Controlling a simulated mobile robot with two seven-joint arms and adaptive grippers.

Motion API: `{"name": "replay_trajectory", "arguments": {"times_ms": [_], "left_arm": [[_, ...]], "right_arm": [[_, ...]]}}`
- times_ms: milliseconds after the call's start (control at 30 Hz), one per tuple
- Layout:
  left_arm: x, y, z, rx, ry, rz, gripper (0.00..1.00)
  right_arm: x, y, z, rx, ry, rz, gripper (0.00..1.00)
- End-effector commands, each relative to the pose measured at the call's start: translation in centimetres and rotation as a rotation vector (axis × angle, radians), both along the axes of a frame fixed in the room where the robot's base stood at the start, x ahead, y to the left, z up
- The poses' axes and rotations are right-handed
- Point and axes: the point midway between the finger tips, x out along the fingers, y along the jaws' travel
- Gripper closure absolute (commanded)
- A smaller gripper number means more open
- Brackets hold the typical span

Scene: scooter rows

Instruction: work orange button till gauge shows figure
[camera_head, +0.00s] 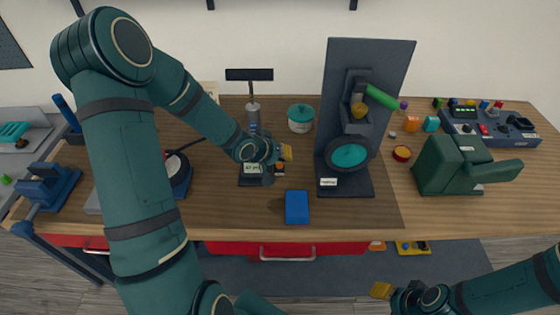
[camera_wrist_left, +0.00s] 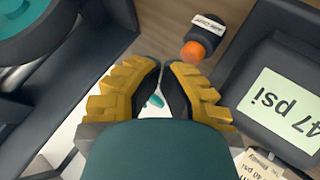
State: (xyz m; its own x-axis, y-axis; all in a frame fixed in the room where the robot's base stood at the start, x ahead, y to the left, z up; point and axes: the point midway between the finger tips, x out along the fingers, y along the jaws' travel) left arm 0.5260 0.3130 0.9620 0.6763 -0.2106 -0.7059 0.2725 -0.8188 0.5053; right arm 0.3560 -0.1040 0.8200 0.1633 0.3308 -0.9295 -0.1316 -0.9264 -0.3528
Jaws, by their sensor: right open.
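The gauge (camera_head: 252,169) lies on the workbench; in the left wrist view its pale display (camera_wrist_left: 285,105) reads 47 psi, upside down. A paper tag (camera_wrist_left: 262,165) beside it appears to read 40 psi. The orange button (camera_head: 280,168) is beside the gauge; in the left wrist view it (camera_wrist_left: 193,52) sits by a small label, just beyond the fingertips. My left gripper (camera_head: 286,152) is above the button's area, apart from it in the wrist view. Its yellow fingers (camera_wrist_left: 160,64) come together at the tips, holding nothing. My right gripper (camera_head: 381,290) is open and low at the front.
A blue block (camera_head: 297,207) lies in front of the gauge. A dark stand with a teal disc (camera_head: 349,155) rises right of it. A hand pump (camera_head: 252,118) and a teal-lidded jar (camera_head: 301,118) stand behind. A green machine (camera_head: 455,165) is at right.

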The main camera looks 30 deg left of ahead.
Motion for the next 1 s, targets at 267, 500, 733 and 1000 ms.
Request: {"name": "replay_trajectory", "arguments": {"times_ms": [267,500,733,1000], "left_arm": [[0.3,0.6,3.4,0.008,-0.014,0.009,1.00],[0.3,0.3,4.7,0.007,-0.015,0.004,1.00],[0.3,0.2,4.5,0.006,-0.015,0.002,1.00],[0.3,0.2,4.6,0.005,-0.015,0.001,1.00]], "right_arm": [[0.0,0.0,3.1,0.000,0.000,0.001,0.47],[0.0,0.0,4.4,0.000,0.000,0.000,0.47],[0.0,0.0,4.2,0.000,0.000,0.000,0.47],[0.1,0.0,4.3,0.001,-0.002,-0.002,0.47]]}}
